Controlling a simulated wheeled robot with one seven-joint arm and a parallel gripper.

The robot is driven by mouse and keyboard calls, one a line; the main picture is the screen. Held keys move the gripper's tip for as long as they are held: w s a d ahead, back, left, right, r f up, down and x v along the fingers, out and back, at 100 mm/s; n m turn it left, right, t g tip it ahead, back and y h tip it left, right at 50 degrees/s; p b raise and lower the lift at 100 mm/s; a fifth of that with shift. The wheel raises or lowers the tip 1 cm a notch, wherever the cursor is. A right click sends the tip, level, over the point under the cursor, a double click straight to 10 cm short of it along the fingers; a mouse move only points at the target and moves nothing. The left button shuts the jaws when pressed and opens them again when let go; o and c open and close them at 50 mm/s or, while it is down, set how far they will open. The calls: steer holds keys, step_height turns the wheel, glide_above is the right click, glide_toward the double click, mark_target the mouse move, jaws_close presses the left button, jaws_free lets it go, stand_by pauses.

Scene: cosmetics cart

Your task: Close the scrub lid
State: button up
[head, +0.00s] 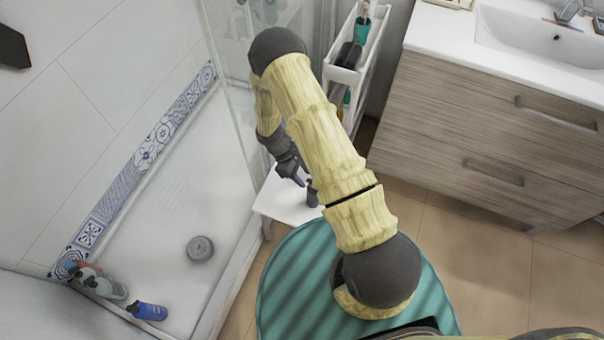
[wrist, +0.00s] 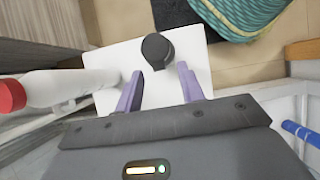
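A small dark container, which I take to be the scrub (wrist: 157,48), stands on a white stand (wrist: 110,60) in the wrist view. It also shows in the head view (head: 312,193), partly beside my gripper. Its top looks dark and round; I cannot tell how far its lid is open. My gripper (wrist: 160,71) has its two purple fingers spread apart, with nothing between them. The fingertips are just short of the container, one to each side of its near end. In the head view my gripper (head: 300,178) is low over the stand, mostly behind the arm.
A white bottle with a red cap (wrist: 60,88) is close on the left in the wrist view. A white shelf cart (head: 348,75) and wooden drawers (head: 480,130) stand behind. A glass shower panel (head: 228,90) is at left. A blue bottle (head: 147,311) lies in the shower.

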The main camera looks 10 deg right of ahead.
steer(key=v, duration=1.2)
steer(key=shift+r, duration=0.15)
stand_by(0.3)
steer(key=s+d+r+m+t+y, duration=0.2)
steer(key=s+d+r+m+t, duration=0.15)
steer(key=s+r+m, duration=0.55)
steer(key=s+d+r+m+t+y, duration=0.2)
steer(key=s+d+r+t+y, duration=0.15)
steer(key=r, duration=1.05)
step_height(320, 180, up, 12)
steer(key=g+p, duration=0.1)
steer(key=p, duration=1.1)
steer(key=shift+s+h+p, duration=0.15)
steer(key=shift+h+p, duration=0.25)
steer(key=shift+h, duration=0.05)
